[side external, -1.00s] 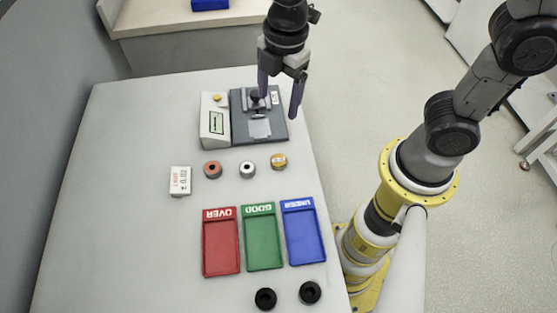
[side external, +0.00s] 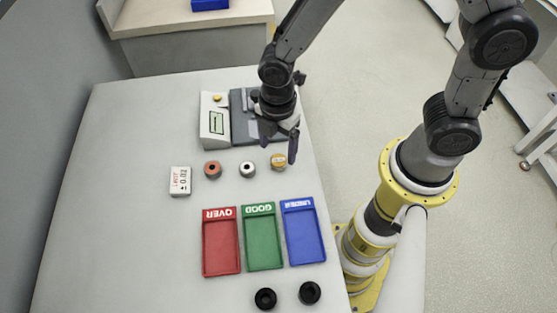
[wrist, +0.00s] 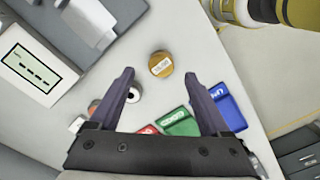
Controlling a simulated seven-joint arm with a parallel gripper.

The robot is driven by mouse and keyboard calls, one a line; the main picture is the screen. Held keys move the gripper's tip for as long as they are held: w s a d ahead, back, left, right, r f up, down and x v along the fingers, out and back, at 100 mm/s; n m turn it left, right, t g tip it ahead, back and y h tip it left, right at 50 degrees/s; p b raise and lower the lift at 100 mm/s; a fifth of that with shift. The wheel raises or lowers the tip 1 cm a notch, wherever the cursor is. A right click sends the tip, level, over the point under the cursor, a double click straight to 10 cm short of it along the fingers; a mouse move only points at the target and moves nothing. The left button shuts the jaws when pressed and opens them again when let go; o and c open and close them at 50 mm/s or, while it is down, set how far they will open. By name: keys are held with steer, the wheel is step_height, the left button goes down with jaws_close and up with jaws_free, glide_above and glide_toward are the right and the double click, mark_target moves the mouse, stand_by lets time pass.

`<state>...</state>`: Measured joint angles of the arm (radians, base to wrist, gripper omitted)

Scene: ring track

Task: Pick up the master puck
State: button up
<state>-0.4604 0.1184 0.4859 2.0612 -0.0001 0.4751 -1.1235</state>
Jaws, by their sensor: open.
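The master puck looks to be the gold puck with a pale label (side external: 278,163), standing on the table at the right end of a short row of pucks. It also shows in the wrist view (wrist: 160,64), just beyond and between the fingertips. The label is too small to read surely. My gripper (side external: 278,149) is open and empty, pointing down above and close to this puck.
A white puck (side external: 247,170) and an orange puck (side external: 212,170) stand left of the gold one. The gauge (side external: 215,121) is behind. Red (side external: 221,243), green (side external: 263,238) and blue (side external: 304,233) trays lie in front, with two black pucks (side external: 265,299) nearer still.

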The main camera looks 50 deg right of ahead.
mark_target(278, 160)
steer(key=shift+s+f, duration=0.1)
steer(key=shift+f, duration=1.8)
jaws_close()
